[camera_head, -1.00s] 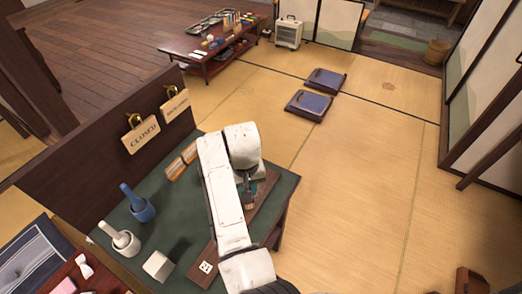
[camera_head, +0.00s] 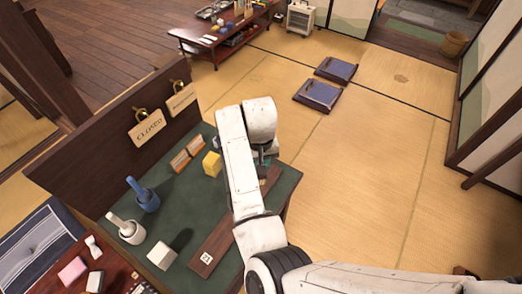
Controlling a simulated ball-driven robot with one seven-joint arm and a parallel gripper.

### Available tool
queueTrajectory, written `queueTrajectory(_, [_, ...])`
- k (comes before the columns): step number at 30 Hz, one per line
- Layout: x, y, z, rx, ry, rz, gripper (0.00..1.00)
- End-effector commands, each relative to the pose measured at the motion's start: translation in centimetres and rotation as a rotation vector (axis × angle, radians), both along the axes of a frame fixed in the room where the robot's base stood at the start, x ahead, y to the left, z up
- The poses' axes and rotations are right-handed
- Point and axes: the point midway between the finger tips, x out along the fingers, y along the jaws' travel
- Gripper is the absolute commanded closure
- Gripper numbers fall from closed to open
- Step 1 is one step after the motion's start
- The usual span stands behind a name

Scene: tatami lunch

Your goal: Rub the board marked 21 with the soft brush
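A long dark-brown board (camera_head: 213,248) with a white label (camera_head: 206,258) lies on the green table top; the label's digits are too small to read surely. My arm crosses above its middle, and a dark-brown part (camera_head: 270,180) shows beyond the arm. My gripper (camera_head: 263,160) is mostly hidden behind my white wrist, near that far part. Only a small teal and dark portion shows, so its fingers and anything in them cannot be made out. Two small orange-brown pieces with pale bands (camera_head: 187,153) stand near the panel; I cannot tell if either is the soft brush.
Tatami floor (camera_head: 370,190) is open on the right.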

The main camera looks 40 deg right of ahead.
Motion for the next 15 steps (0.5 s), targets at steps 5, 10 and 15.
queueTrajectory(5, [0.4,-0.1,2.1,0.000,-0.001,0.001,0.99])
queueTrajectory(10, [0.8,-0.1,3.5,0.001,-0.003,0.002,0.99])
queueTrajectory(15, [1.1,-0.2,4.5,0.000,-0.001,0.002,0.99])
